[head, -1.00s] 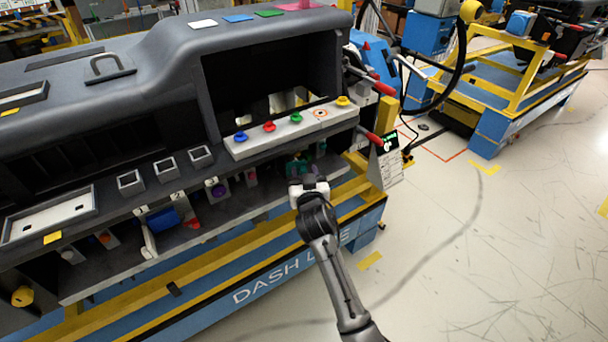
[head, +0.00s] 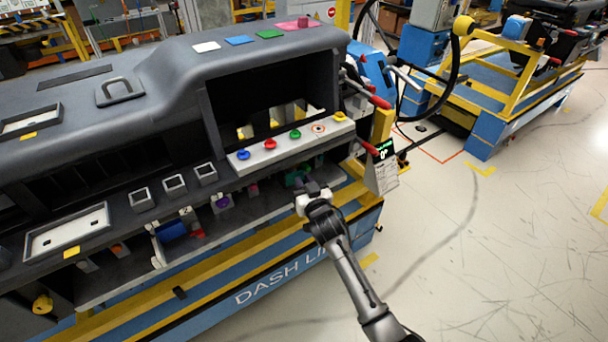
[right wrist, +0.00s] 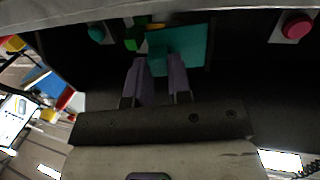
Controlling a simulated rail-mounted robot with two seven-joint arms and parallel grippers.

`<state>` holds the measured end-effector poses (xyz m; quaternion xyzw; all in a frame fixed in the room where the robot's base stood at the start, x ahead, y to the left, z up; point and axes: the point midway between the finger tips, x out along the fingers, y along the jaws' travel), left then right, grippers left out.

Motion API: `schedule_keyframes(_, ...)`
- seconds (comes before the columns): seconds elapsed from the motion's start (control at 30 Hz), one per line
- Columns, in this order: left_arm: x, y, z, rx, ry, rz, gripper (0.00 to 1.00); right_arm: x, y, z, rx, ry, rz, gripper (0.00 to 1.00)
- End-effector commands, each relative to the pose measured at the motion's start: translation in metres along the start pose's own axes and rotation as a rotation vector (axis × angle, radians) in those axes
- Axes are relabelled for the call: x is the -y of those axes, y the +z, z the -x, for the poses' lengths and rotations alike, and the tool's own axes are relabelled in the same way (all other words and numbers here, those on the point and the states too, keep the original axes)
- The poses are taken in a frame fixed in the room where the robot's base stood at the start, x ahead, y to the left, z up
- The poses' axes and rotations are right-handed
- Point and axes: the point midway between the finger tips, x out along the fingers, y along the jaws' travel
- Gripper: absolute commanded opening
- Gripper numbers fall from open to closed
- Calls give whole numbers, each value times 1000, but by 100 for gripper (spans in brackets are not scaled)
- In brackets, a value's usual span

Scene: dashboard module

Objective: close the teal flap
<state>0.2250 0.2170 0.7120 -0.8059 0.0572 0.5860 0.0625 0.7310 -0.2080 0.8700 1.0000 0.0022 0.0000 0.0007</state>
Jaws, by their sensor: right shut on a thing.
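The teal flap (right wrist: 186,46) is in the upper middle of the right wrist view, in a dark recess. A small teal tab (right wrist: 157,62) on its left side sits between the fingertips. In the head view the flap (head: 296,178) is a small teal patch under the dashboard's button strip, partly hidden by my gripper. My right gripper (right wrist: 158,82) is shut on the teal tab. In the head view the right gripper (head: 305,190) reaches into the lower opening from the front. How far the flap stands open is hard to tell. My left gripper is not in view.
The button strip (head: 270,152) with coloured buttons lies just above the gripper. Red-handled levers (head: 368,147) stand to the right. A red button (right wrist: 297,25) and a green part (right wrist: 133,38) are near the flap. The floor at right is clear.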

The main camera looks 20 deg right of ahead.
Motion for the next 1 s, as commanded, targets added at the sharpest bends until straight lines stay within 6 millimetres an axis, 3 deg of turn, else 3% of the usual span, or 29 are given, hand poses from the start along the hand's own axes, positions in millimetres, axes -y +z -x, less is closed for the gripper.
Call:
schedule_keyframes(0.03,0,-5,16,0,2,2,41,-2,-8,-2,2,-28,6,0)
schedule_keyframes(0.2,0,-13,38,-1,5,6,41,-5,-8,-8,-1,-141,8,0)
schedule_keyframes(0.47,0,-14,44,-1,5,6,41,-5,-3,-12,-4,-240,2,0)
schedule_keyframes(0.87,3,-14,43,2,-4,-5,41,-6,-1,-13,-3,-251,-2,0)
schedule_keyframes(0.9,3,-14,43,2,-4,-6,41,-6,-1,-13,-3,-251,-2,22)
schedule_keyframes(1.0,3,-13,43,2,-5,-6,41,-7,-1,-13,-2,-250,-2,31)
